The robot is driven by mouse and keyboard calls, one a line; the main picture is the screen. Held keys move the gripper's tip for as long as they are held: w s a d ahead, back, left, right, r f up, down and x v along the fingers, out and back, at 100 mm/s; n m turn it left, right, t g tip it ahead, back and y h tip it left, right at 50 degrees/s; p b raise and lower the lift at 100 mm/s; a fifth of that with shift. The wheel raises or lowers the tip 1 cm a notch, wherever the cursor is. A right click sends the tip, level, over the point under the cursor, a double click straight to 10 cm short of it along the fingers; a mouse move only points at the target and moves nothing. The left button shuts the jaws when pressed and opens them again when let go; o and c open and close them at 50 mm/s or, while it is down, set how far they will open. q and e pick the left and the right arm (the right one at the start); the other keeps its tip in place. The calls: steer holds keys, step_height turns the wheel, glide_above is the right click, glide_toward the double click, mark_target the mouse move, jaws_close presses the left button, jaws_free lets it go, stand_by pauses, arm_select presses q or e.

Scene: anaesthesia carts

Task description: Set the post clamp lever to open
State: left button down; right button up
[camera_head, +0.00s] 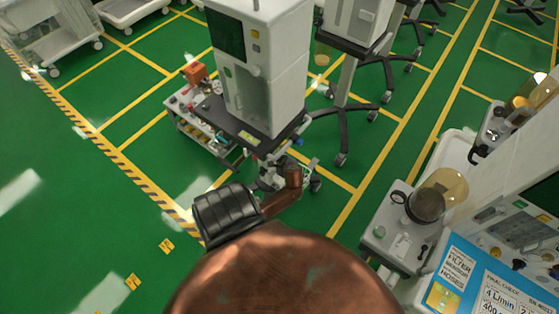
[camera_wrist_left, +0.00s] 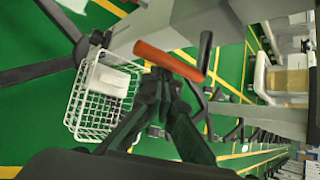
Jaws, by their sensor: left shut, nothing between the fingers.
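In the left wrist view an orange-red lever (camera_wrist_left: 168,61) runs slantwise in front of a grey post (camera_wrist_left: 170,33). In the head view the lever cannot be made out. My right gripper shows in neither view.
A white wire basket (camera_wrist_left: 86,125) hangs left of my fingers in the wrist view. In the head view a tall white cart (camera_head: 262,65) stands beyond my arm, with a low loaded trolley (camera_head: 205,140) beside it. Machines stand at the right. Green floor lies clear at the left.

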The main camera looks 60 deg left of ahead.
arm_select(q)
step_height(320, 180, down, 4)
steer(key=w+d+b, duration=0.2)
steer(key=b, duration=0.1)
steer(key=w+d+r+p, duration=0.1)
steer(key=d+r+p, duration=0.2)
steer(key=d+r, duration=0.2)
step_height(320, 180, up, 4)
steer(key=shift+w+d+f, duration=0.15)
steer(key=shift+d+f, duration=0.05)
steer(key=shift+d, duration=0.1)
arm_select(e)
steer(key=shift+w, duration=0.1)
arm_select(q)
steer(key=shift+f, duration=0.15)
